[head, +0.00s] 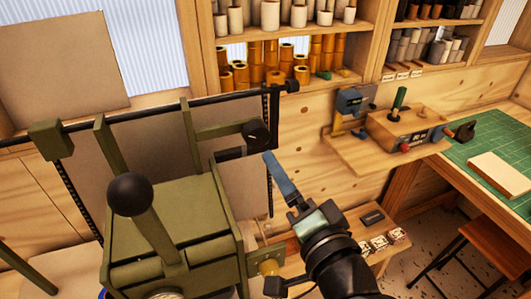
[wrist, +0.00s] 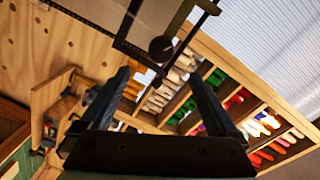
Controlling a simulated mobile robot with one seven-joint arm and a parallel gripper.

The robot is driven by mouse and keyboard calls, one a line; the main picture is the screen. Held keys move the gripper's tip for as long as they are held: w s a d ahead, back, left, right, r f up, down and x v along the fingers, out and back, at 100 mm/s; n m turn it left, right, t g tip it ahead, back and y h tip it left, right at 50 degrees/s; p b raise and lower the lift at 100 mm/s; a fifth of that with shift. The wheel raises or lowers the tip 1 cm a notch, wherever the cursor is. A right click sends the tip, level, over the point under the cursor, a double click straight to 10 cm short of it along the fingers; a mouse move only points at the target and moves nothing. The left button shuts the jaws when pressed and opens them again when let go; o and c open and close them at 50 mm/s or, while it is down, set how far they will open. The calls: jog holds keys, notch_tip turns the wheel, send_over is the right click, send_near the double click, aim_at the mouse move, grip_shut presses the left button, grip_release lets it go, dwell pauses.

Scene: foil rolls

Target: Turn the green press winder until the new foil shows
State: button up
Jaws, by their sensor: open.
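The green press (head: 170,235) fills the lower left of the head view, with a black ball on its lever (head: 130,195). Its winder has a dark round knob (head: 258,133) at the right end of a green arm. In the wrist view a dark round knob (wrist: 160,48) shows beyond and between my fingertips, apart from them. My gripper (head: 279,178) is just below and right of the winder knob; the wrist view shows its two fingers (wrist: 158,76) spread with nothing between them. No foil can be made out clearly.
Shelves with gold and pale rolls (head: 270,60) stand behind. A wooden ledge with a small device (head: 405,128) is at right, beside a bench with a green mat (head: 490,150). A dark rail (head: 180,105) runs behind the press. A low shelf (head: 360,225) lies near my arm.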

aim_at(258, 138)
jog(key=w+a+n, duration=0.1)
jog(key=w+n, duration=0.2)
jog(key=w, duration=0.1)
jog(key=w+a+n+p, duration=0.1)
jog(key=w+n, duration=0.3)
jog(key=w+a+n+t+h, duration=0.1)
jog(key=w+a+n, duration=0.1)
jog(key=w+n, duration=0.2)
jog(key=shift+w+f, duration=0.35)
jog(key=shift+w, duration=0.05)
jog(key=c, duration=1.4)
jog(key=shift+o, duration=0.2)
jog(key=shift+p, duration=0.3)
